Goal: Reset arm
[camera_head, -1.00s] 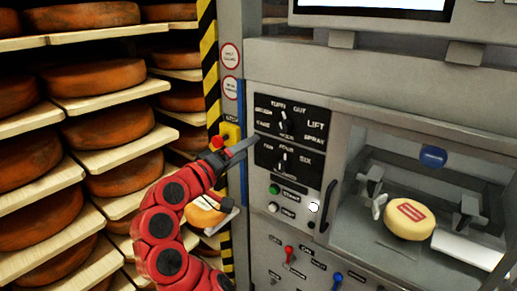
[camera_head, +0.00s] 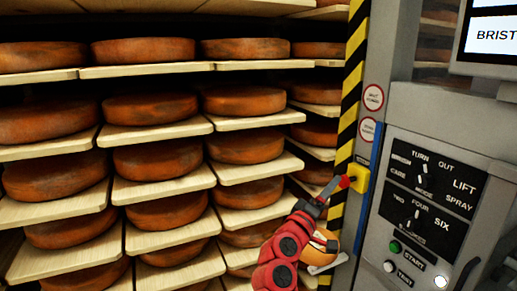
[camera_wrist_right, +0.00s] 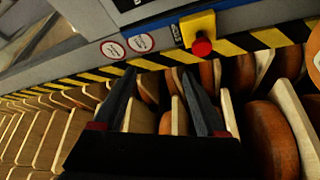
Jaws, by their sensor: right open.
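My red right arm comes up from the bottom in the head view. Its right gripper (camera_head: 332,188) is beside the yellow box with the red stop button (camera_head: 345,181), in front of the shelf ends. In the right wrist view, the two dark fingers of the right gripper (camera_wrist_right: 160,78) are spread apart with nothing between them. The red button also shows there (camera_wrist_right: 202,47), beyond the fingertips and apart from them. My left gripper is in neither view.
Cheese wheels (camera_head: 243,148) lie on wooden shelf boards (camera_head: 165,133) at left and centre. A yellow-black striped post (camera_head: 350,100) stands at the rack's right end. A grey machine with a control panel (camera_head: 432,195) is at right. An orange rounded thing (camera_head: 318,258) is partly hidden by my arm.

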